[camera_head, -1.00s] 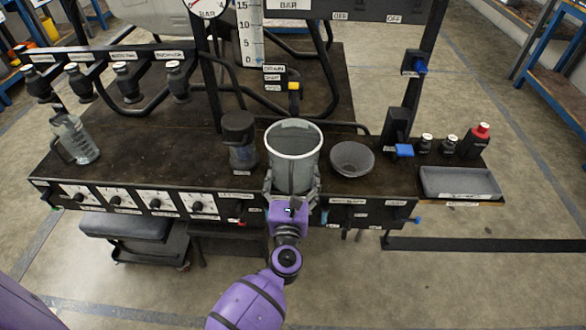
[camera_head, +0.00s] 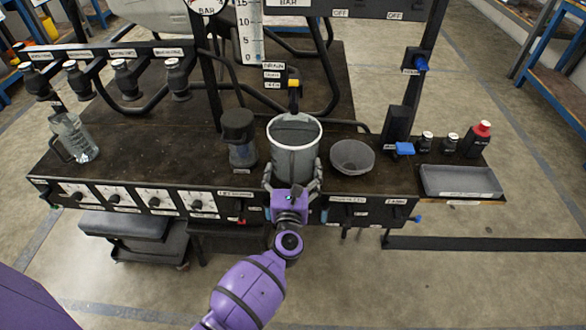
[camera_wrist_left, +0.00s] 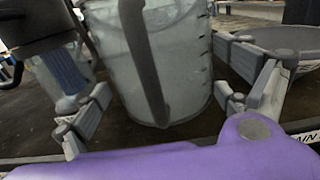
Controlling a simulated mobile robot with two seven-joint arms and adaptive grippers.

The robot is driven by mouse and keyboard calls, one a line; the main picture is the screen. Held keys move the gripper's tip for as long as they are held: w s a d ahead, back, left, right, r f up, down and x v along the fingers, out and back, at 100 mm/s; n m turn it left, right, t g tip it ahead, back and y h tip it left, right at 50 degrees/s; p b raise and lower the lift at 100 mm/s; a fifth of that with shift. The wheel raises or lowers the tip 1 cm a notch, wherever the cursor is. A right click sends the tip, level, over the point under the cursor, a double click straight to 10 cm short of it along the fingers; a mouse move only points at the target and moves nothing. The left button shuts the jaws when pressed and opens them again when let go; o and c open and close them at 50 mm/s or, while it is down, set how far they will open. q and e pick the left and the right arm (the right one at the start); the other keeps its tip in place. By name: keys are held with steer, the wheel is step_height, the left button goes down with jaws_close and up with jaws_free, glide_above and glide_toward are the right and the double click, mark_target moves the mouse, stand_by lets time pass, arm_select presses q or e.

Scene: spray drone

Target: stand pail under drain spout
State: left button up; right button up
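The grey pail (camera_head: 295,163) is upright on the dark bench top, near its front edge. It also fills the middle of the left wrist view (camera_wrist_left: 185,75), with its dark handle strap hanging down the near side. My left gripper (camera_head: 292,184) reaches in from the front, with one finger against each side of the pail. In the left wrist view its fingers (camera_wrist_left: 160,98) flank the pail low down. The drain spout (camera_head: 294,101), with a yellow part and a DRAIN label, hangs just behind the pail's far rim. My right gripper is not in view.
A dark-lidded bottle (camera_head: 241,148) stands close left of the pail, and a grey bowl (camera_head: 352,158) close right. A clear jug (camera_head: 74,138) is at the far left. A grey tray (camera_head: 460,182) and small bottles are at the right. Bench between jug and lidded bottle is clear.

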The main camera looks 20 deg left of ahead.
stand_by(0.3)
arm_select(q)
steer(key=shift+r, duration=0.15)
steer(key=shift+s+d, duration=0.1)
steer(key=shift+s, duration=0.2)
steer(key=s+d+f+m+g+h, duration=0.1)
steer(key=s+d+f+m+h, duration=0.15)
steer(key=s+m, duration=0.65)
steer(key=s+d+f+m+g+h, duration=0.15)
steer(key=s+f+m, duration=0.25)
steer(key=s+m, duration=0.55)
steer(key=s+d+f+m+g+h, duration=0.1)
steer(key=s+d+f+m+h, duration=0.15)
steer(key=s+m, duration=0.7)
steer(key=s+a+f+m+g, duration=0.2)
steer(key=s+m, duration=0.2)
steer(key=s, duration=0.3)
steer(key=s+a+f+m+g+y, duration=0.1)
steer(key=s+a+f+m+g, duration=0.1)
steer(key=s, duration=0.6)
steer(key=s+a+f+m+g, duration=0.2)
steer(key=s+f+m+g, duration=0.1)
steer(key=s+m, duration=0.3)
steer(key=shift+s+a+f, duration=0.25)
steer(key=shift+s, duration=0.45)
